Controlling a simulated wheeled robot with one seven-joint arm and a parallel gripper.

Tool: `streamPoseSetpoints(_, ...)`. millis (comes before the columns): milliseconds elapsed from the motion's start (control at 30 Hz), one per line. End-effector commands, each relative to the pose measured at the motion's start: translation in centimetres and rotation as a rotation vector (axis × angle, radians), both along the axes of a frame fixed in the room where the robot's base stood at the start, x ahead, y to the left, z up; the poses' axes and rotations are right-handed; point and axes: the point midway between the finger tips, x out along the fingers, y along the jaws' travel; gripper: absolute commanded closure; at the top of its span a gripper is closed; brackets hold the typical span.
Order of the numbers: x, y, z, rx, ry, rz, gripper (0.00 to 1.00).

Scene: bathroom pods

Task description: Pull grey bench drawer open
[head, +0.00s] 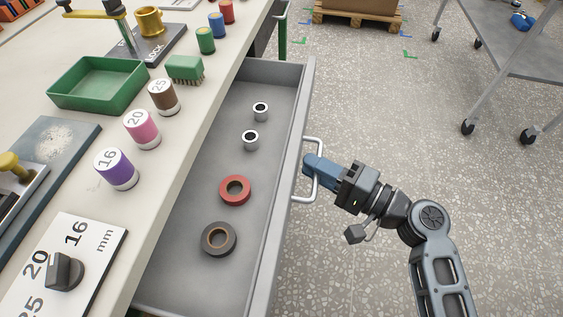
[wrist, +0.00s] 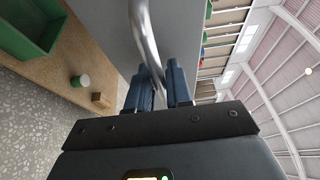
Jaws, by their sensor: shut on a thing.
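The grey bench drawer (head: 215,205) stands well out from under the bench top in the head view. It holds two small metal sleeves, a red ring and a dark ring. Its pale bar handle (head: 318,180) is on the front panel, and it also shows in the wrist view (wrist: 147,45). My gripper (head: 312,164) is shut on the handle, with its blue fingers on either side of the bar in the wrist view (wrist: 165,85). The drawer's front panel (wrist: 185,25) fills the upper middle of the wrist view.
The bench top (head: 185,150) carries a green tray (head: 98,84), a green brush (head: 185,69) and several coloured cylinders. A wheeled metal cart (head: 510,50) stands at the upper right, and a pallet (head: 357,16) lies at the back. The speckled floor (head: 400,115) right of the drawer is clear.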

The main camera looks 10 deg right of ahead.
Motion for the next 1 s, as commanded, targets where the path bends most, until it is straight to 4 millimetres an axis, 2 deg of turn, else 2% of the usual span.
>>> streamPoseSetpoints(100, -0.8, -2.3, -0.2, -0.002, 0.003, -0.004, 1.0)
streamPoseSetpoints(333, -1.8, -5.0, -0.2, -0.001, 0.004, -0.002, 1.0)
streamPoseSetpoints(533, -2.1, -5.8, -0.2, 0.0, 0.004, 0.0, 1.0)
streamPoseSetpoints(900, -2.2, -5.9, -0.2, -0.001, 0.004, 0.0, 1.0)
streamPoseSetpoints(933, -2.2, -5.9, -0.2, -0.001, 0.004, 0.0, 0.78)
streamPoseSetpoints(1000, -2.2, -5.9, -0.1, 0.0, 0.003, 0.0, 0.71)
